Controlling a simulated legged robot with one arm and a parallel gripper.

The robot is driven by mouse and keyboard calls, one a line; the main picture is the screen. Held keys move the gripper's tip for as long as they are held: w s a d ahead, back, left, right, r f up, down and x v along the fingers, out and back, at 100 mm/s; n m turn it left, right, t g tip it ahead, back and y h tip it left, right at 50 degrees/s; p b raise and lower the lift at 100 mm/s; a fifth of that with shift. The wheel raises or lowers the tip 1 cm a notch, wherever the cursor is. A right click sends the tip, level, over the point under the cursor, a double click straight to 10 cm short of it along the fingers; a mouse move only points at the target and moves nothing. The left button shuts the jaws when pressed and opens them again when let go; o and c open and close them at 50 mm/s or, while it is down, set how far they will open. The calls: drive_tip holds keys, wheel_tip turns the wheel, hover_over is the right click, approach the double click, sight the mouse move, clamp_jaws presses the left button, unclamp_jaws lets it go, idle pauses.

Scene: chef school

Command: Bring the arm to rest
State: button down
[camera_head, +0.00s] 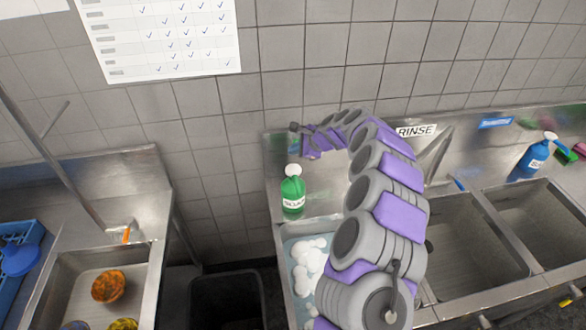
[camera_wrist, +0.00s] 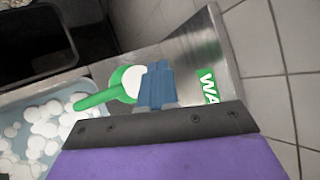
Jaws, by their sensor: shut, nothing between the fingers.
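My arm (camera_head: 385,200) rises from the bottom of the head view and bends left at its top, in front of the tiled wall. My gripper (camera_head: 294,140) is at its far end, above the green soap bottle. In the wrist view my gripper (camera_wrist: 157,82) shows as blue-grey fingers held together, with nothing between them. The green bottle (camera_head: 293,192) stands upright with a white top on the metal ledge. It also shows in the wrist view (camera_wrist: 90,101), partly hidden behind the fingers and apart from them as far as I can tell.
A sink basin with white suds (camera_head: 308,262) lies below the arm, and empty basins (camera_head: 480,240) lie to its right. A blue spray bottle (camera_head: 533,158) stands far right. A dark bin (camera_head: 226,300) stands left of the suds. Left is another sink (camera_head: 75,275) with dirty dishes.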

idle(0.4)
drive_tip(key=s+a+r+n+g+b, duration=0.1)
drive_tip(key=s+r+n+b, duration=0.15)
drive_tip(key=s, duration=0.55)
drive_tip(key=s+a+r+n+g+b, duration=0.1)
drive_tip(key=s+a+r+n+g, duration=0.2)
drive_tip(key=s, duration=0.5)
drive_tip(key=s+r+n+b, duration=0.25)
drive_tip(key=s+n, duration=0.25)
drive_tip(key=s, duration=0.3)
drive_tip(key=s+d+f+n+g+h+b, duration=0.1)
drive_tip(key=s+d+f+n+h, duration=0.1)
drive_tip(key=s+d, duration=0.4)
drive_tip(key=s+d+f+n+g+h+b, duration=0.1)
drive_tip(key=s+d, duration=0.5)
drive_tip(key=s, duration=1)
drive_tip(key=s+d+f+n+g+h+b, duration=0.1)
drive_tip(key=s+d+f+n+h+b, duration=0.2)
drive_tip(key=s, duration=0.9)
drive_tip(key=d+f+h, duration=0.1)
drive_tip(key=d+f, duration=0.2)
drive_tip(key=shift+d+f, duration=0.25)
drive_tip(key=shift+d, duration=0.05)
